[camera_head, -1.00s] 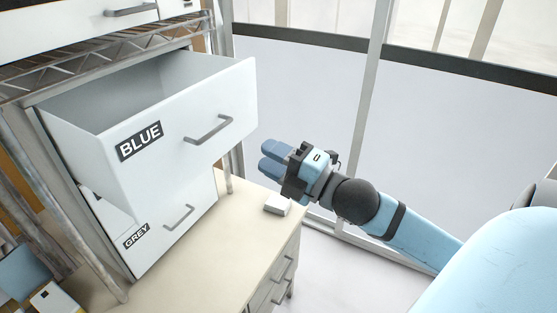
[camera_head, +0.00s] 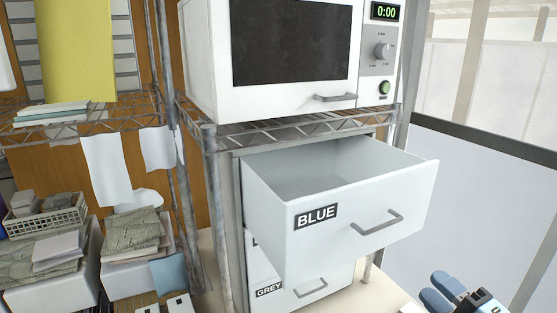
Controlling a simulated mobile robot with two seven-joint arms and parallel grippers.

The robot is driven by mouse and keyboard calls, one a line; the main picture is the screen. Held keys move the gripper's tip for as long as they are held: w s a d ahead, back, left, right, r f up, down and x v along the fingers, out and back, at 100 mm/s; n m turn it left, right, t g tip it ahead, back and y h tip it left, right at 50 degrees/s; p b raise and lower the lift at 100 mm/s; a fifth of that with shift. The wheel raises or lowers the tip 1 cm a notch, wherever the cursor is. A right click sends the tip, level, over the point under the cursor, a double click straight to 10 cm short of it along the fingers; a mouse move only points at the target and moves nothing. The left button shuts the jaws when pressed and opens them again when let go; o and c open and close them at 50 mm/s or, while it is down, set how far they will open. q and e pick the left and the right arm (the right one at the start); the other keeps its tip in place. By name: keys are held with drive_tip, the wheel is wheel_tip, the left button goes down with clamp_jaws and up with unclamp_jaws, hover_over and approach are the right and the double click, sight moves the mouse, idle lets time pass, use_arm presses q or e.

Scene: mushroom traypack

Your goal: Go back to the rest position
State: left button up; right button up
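My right gripper (camera_head: 443,290) shows at the bottom right edge of the head view, its blue fingers pointing up and left. The two fingers look apart with a gap between them, and nothing is seen in them. It is to the right of and below the open drawer labelled BLUE (camera_head: 345,228), apart from it. The rest of the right arm is cut off by the frame. My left gripper is not in view.
The BLUE drawer stands pulled out above a shut GREY drawer (camera_head: 325,290). A microwave (camera_head: 215,75) sits on the wire shelf above. Shelves with a grey basket (camera_head: 45,222) and stacked packs stand at left. Free floor space is not visible.

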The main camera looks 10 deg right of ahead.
drive_tip(key=s+a+f+m+g+h+p, duration=0.25)
drive_tip(key=f+m+g+p, duration=0.2)
drive_tip(key=f+m, duration=0.85)
drive_tip(key=s+a+f+m+g+p, duration=0.1)
drive_tip(key=s+a+f+m, duration=0.1)
drive_tip(key=s+a+f, duration=0.2)
drive_tip(key=s+a+f+m+g+p, duration=0.1)
drive_tip(key=s+a+f, duration=0.3)
drive_tip(key=f, duration=0.7)
drive_tip(key=shift+a+m+g+p, duration=0.4)
drive_tip(key=shift+a+g+p, duration=0.05)
drive_tip(key=shift+p, duration=0.2)
drive_tip(key=shift+r, duration=0.1)
drive_tip(key=shift+w, duration=0.1)
